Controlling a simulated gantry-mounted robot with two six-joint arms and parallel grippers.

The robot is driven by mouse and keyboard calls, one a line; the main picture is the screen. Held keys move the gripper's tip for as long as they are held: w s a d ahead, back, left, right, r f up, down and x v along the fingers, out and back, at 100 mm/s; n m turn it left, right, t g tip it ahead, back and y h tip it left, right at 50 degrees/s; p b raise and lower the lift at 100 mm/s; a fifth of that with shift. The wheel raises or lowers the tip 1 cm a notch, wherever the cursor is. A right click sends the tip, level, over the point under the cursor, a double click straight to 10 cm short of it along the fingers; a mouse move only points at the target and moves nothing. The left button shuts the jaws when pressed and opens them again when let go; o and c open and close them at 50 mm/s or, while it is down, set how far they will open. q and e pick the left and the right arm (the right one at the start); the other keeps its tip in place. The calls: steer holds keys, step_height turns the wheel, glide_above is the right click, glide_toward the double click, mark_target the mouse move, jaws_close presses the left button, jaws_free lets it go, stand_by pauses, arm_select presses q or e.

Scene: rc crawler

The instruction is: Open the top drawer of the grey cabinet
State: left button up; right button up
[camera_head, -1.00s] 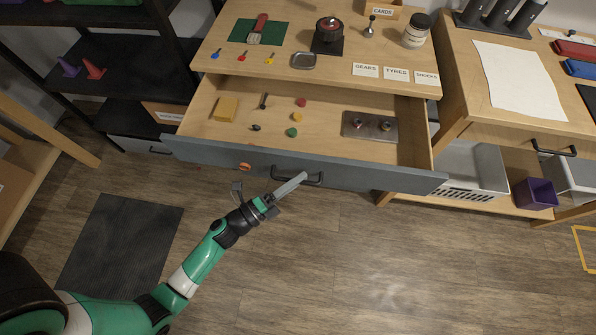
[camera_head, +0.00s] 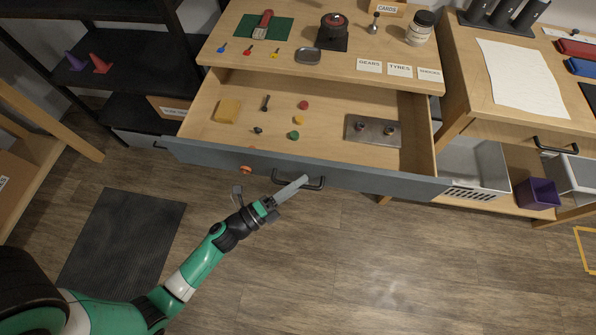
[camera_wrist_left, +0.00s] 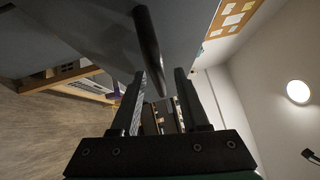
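The top drawer (camera_head: 380,178) of the workbench cabinet stands well out, its grey front facing me and its wooden inside showing. A dark bar handle (camera_head: 314,185) is on the middle of that front. Whether a finger touches the bar is unclear. My right gripper is not in view.
The drawer holds a yellow block (camera_head: 228,111), small coloured knobs and a metal plate (camera_head: 354,138). The tabletop above carries tools, a jar (camera_head: 420,28) and labels. A black shelf (camera_head: 92,78) stands left, a second bench right. The floor in front is clear, with a dark mat (camera_head: 125,240).

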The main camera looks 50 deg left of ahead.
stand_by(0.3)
arm_select(q)
steer(key=s+a+f+p, duration=0.1)
steer(key=s, duration=1)
steer(key=shift+s+f, duration=0.25)
